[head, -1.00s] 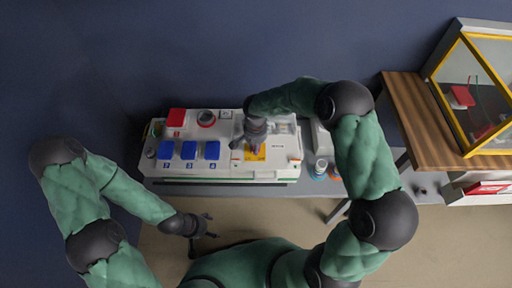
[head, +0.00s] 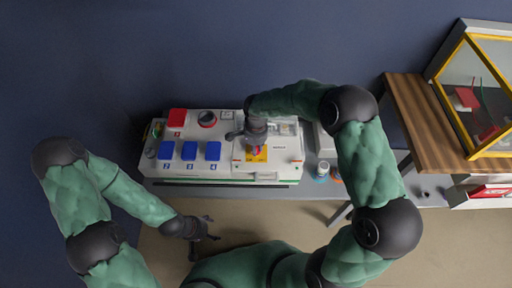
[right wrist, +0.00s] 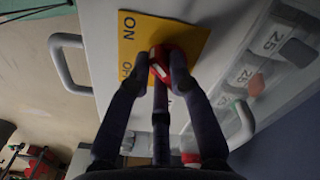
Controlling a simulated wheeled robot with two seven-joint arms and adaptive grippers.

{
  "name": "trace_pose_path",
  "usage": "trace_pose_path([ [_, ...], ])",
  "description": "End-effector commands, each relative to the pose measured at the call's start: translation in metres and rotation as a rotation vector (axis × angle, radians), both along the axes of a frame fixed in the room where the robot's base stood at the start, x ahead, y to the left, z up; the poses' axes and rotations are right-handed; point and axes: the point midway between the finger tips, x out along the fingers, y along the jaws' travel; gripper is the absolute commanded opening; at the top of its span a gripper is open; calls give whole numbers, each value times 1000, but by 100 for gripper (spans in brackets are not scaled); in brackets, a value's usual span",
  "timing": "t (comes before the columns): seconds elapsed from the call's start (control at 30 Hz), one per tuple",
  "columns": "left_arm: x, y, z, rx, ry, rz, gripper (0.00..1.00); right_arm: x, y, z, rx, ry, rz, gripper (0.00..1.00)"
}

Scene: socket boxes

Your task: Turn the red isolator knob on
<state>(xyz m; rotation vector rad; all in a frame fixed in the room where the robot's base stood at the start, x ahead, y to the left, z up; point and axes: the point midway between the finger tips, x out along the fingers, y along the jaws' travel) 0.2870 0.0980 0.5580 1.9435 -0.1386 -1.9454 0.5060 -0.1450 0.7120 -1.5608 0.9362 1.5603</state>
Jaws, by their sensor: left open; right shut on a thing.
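The red isolator knob (right wrist: 158,62) sits on a yellow plate (right wrist: 190,38) lettered ON and OFF, on the white panel. In the right wrist view my right gripper (right wrist: 160,85) is shut on the red knob, its dark fingers around it. The knob's white mark lies between the fingers, its exact angle partly hidden. In the head view the yellow plate (head: 262,155) shows just below my right gripper (head: 256,143). My left gripper (head: 205,229) is open and empty, in front of the panel.
Blue socket boxes (head: 189,151) and a red one (head: 176,116) stand on the panel's left part. Bar handles (right wrist: 62,62) stick out beside the yellow plate. A wooden table (head: 420,120) with a yellow-framed case (head: 460,85) stands at the right.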

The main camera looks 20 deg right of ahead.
Motion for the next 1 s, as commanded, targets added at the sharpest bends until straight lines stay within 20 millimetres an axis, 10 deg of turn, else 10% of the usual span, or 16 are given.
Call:
trace_pose_path([
  [0.23, 0, 0, 0, 0, 0, 0, 70, 0, 0, 0, 1, 0, -2, 0],
  [0.27, 0, 0, 0, 0, 0, 0, 70, 0, 0, 0, 1, 0, -2, 29],
  [0.33, 0, 0, 0, 0, 0, 0, 70, 0, 0, 0, 1, 0, -1, 45],
  [0.73, 0, 0, 0, 0, 0, 0, 70, 1, 0, 4, 1, -2, 0, 45],
  [1.0, 0, 0, 0, 0, 0, 0, 70, 1, 0, 47, 0, -4, 0, 45],
])
